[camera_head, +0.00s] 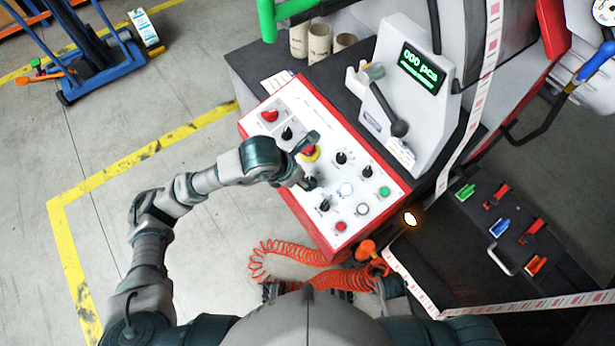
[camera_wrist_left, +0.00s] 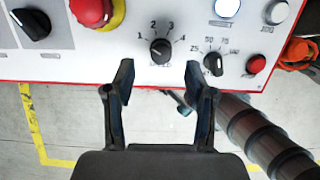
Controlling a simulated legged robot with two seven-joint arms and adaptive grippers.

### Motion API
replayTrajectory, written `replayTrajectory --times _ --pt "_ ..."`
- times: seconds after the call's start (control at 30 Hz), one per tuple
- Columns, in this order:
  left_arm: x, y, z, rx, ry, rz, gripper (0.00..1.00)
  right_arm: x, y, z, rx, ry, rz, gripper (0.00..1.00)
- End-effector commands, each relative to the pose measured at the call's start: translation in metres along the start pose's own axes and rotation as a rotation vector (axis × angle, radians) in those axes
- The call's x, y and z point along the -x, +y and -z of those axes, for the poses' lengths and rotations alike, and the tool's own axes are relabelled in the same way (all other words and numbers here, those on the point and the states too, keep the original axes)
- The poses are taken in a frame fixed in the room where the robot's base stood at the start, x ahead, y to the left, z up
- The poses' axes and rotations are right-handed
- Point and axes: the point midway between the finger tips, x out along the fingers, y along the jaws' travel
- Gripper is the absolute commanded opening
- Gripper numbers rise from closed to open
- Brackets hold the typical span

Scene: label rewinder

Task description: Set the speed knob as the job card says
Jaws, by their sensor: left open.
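The black speed knob (camera_wrist_left: 160,50) sits on the white control panel (camera_wrist_left: 120,52), with a scale of 1 to 4 around its upper side. Its pointer is too small to read surely. My left gripper (camera_wrist_left: 159,72) is open, its fingertips below and to either side of the knob, with nothing between them. In the head view my left gripper (camera_head: 310,163) is over the panel near the emergency stop (camera_head: 310,153), and its finger overlaps the speed knob's area. I cannot tell which paper is the job card. My right gripper is out of view.
A second black knob (camera_wrist_left: 213,63) marked 25, 50, 75 and a red button (camera_wrist_left: 255,63) are close on the right. A red mushroom button (camera_wrist_left: 92,10) is on the left. A display (camera_head: 422,68) reads "000 pcs". An orange coiled hose (camera_head: 290,265) hangs below the panel.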

Motion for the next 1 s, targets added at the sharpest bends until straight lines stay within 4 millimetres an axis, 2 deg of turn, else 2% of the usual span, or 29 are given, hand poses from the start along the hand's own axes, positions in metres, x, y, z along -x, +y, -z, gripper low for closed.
replayTrajectory --times 0.03,0.2,0.4,1.0 --pt "0.012 0.001 0.000 -0.003 -0.003 -0.004 0.55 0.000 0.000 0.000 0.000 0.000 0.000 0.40" --pt "0.047 0.002 0.001 -0.002 -0.002 -0.003 0.55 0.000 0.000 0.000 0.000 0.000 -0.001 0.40" --pt "0.068 0.002 0.002 -0.001 0.001 0.000 0.55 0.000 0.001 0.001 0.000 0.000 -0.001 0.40" --pt "0.071 0.002 0.002 0.000 0.001 0.002 0.55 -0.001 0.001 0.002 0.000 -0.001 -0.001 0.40"
